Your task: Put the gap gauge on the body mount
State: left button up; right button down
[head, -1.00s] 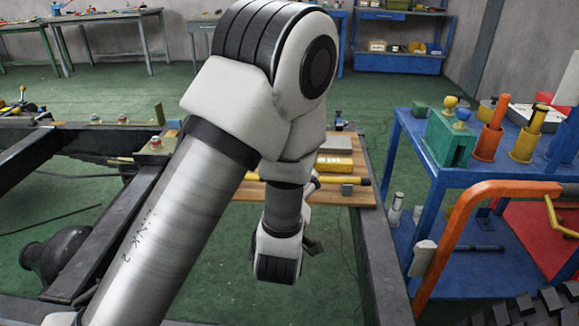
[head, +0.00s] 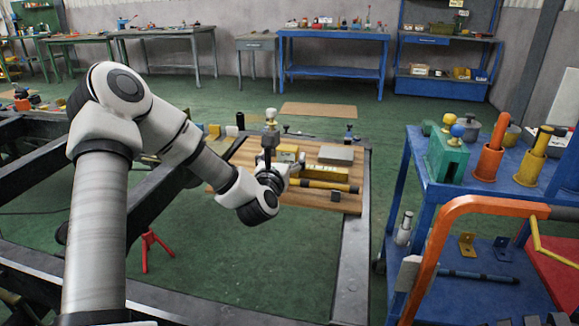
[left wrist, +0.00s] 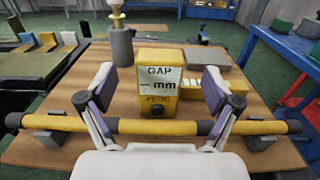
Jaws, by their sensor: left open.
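The gap gauge (left wrist: 157,92) is a yellow box with a white label reading GAP and mm, upright on the wooden board in the left wrist view. It also shows in the head view (head: 287,152), just beyond my gripper. My left gripper (head: 281,167) is open and empty. In the left wrist view its fingers (left wrist: 157,78) stand apart to the left and right of the gauge, with a gap on each side. I cannot make out with certainty which part of the dark chassis is the body mount. My right gripper is not in view.
A yellow rod (left wrist: 150,127) with dark collars lies across grey blocks in front of the gauge. A grey cylinder with a brass knob (left wrist: 121,45), a grey plate (left wrist: 200,57) and another yellow box (left wrist: 205,91) stand close by. A blue cart (head: 440,190) is at the right.

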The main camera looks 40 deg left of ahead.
aim_at(286, 152)
pick_arm(q)
jog(key=x, duration=0.5)
jog(key=shift+f, duration=0.15)
